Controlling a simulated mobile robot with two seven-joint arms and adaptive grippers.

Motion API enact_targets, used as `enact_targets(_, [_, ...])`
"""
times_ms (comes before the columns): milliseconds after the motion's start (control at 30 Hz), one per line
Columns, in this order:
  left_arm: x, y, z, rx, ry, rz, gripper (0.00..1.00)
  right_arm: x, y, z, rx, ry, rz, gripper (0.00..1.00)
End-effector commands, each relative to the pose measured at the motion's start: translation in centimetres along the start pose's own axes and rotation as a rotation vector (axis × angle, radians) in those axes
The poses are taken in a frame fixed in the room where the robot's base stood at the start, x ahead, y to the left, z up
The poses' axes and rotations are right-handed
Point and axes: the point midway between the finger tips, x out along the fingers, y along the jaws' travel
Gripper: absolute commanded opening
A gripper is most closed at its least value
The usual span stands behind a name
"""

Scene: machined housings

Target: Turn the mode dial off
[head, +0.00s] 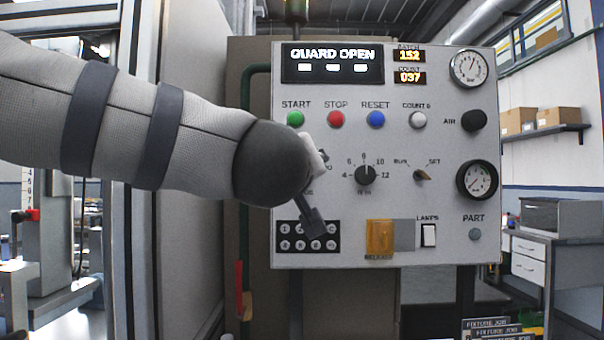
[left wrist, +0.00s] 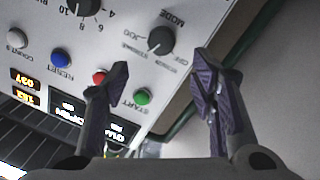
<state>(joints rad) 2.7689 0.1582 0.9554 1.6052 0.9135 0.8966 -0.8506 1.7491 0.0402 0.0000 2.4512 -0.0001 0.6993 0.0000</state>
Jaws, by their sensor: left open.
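The mode dial (left wrist: 160,41) is a round black knob on the light grey control panel (head: 400,215), under a MODE label. It shows in the left wrist view beyond the fingertips; in the head view my gripper and wrist hide most of it. I cannot tell for sure which mark its pointer faces. My left gripper (left wrist: 163,83) is open and empty, its two dark fingers apart, with the dial ahead of the gap. I see no contact with the dial. In the head view the left gripper (head: 315,188) is in front of the panel's left side. My right gripper is in neither view.
Close by are the green start button (head: 295,119), red stop button (head: 336,119) and blue reset button (head: 375,119). A numbered black dial (head: 365,175) sits right of my gripper. A black keypad (head: 290,237) and yellow release cover (head: 379,238) are below. A green pipe (head: 244,130) runs along the left.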

Motion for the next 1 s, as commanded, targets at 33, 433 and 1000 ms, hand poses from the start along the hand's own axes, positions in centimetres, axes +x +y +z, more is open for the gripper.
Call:
enact_targets(33, [1.5, -0.2, 0.3, -0.003, -0.004, -0.004, 0.51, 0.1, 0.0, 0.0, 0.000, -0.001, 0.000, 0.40])
enact_targets(433, [7.2, -0.1, 0.1, 0.001, -0.002, -0.002, 0.51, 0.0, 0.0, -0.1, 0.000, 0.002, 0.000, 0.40])
enact_targets(1000, [7.2, -0.1, 0.2, 0.000, -0.002, -0.002, 0.03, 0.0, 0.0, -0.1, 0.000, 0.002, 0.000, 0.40])
